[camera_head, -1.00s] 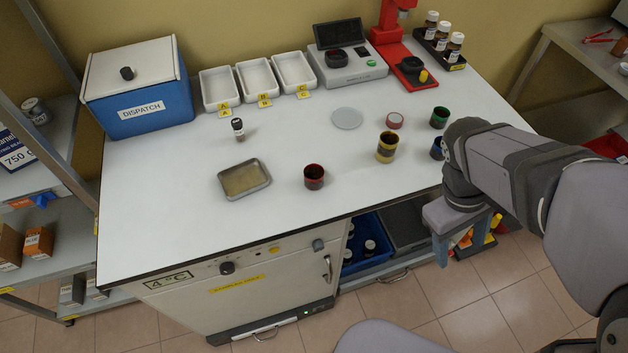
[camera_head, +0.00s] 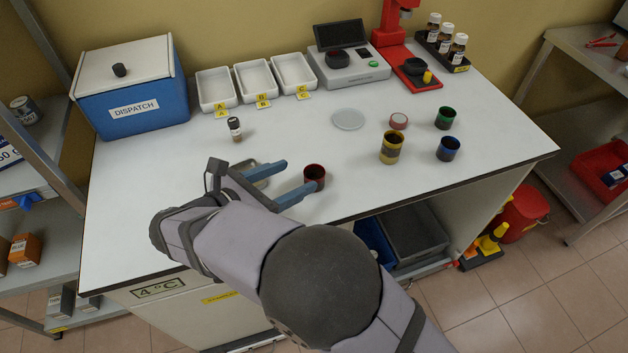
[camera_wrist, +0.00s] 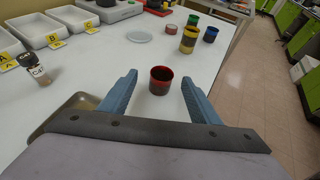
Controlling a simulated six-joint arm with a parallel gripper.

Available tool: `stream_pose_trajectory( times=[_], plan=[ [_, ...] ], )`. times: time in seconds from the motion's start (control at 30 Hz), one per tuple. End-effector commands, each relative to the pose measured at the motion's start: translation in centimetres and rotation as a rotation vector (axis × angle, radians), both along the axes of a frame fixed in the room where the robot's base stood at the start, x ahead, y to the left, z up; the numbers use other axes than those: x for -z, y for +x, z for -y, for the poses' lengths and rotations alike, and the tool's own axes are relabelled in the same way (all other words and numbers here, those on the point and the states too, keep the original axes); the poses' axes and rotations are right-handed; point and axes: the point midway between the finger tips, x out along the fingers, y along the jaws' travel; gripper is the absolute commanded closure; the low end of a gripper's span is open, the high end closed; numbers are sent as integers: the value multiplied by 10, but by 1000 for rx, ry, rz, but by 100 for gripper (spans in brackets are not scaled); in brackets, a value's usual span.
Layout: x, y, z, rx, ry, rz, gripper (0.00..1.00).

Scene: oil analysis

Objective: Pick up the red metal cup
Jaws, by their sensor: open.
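The red metal cup (camera_head: 314,176) stands upright near the front edge of the white table, dark inside. It also shows in the wrist view (camera_wrist: 160,82), centred between and just beyond my finger tips. My gripper (camera_head: 294,180) is open, its two blue fingers pointing at the cup, apart from each other and empty. In the wrist view my gripper (camera_wrist: 160,84) has one finger to each side of the line to the cup. I cannot tell whether the tips reach beside the cup's wall.
A metal tray (camera_head: 262,182) lies partly hidden behind my gripper. A small vial (camera_head: 235,129) stands behind it. Yellow (camera_head: 390,148), blue (camera_head: 448,148) and green (camera_head: 445,118) cups stand to the right. A flat grey disc (camera_head: 348,119) lies behind the red cup.

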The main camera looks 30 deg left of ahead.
Motion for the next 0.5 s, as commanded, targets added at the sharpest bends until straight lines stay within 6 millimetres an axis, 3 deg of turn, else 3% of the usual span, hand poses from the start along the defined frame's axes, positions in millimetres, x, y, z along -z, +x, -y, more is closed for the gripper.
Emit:
stream_pose_trajectory(
  times=[0.13,0.5],
  plan=[
    [20,0,0,2,2,-1,43],
    [29,15,5,5,4,-1,43]
  ],
)
